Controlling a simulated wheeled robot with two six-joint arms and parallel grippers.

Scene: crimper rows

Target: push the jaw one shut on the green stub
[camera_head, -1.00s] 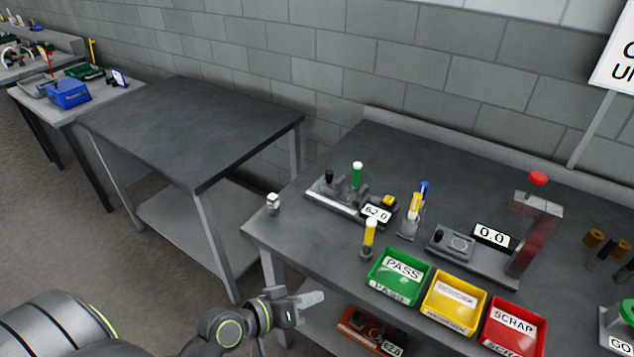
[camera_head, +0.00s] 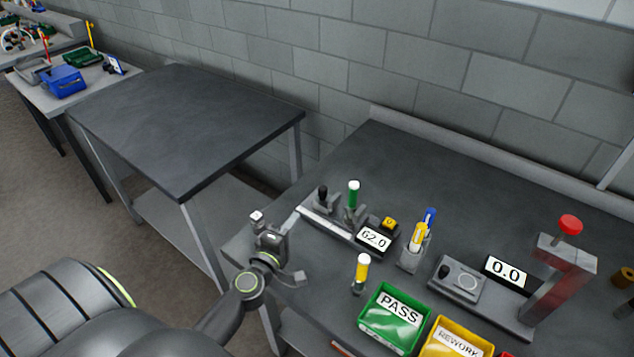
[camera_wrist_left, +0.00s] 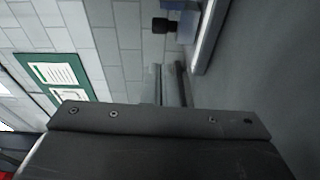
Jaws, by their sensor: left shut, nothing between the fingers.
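The green stub (camera_head: 354,194), with a white top, stands upright in a long grey fixture on the bench. To its left on the same fixture is a small grey block with a black knob (camera_head: 322,191), which looks like the jaw; a gap shows between knob and stub. My left gripper (camera_head: 298,278) is shut and empty, near the bench's left front corner, in front of and apart from the fixture. The left wrist view shows its narrow fingers (camera_wrist_left: 172,85) and a black knob (camera_wrist_left: 160,25) beyond them. The stub cannot be made out there. My right gripper is out of view.
An empty table (camera_head: 185,125) stands left.

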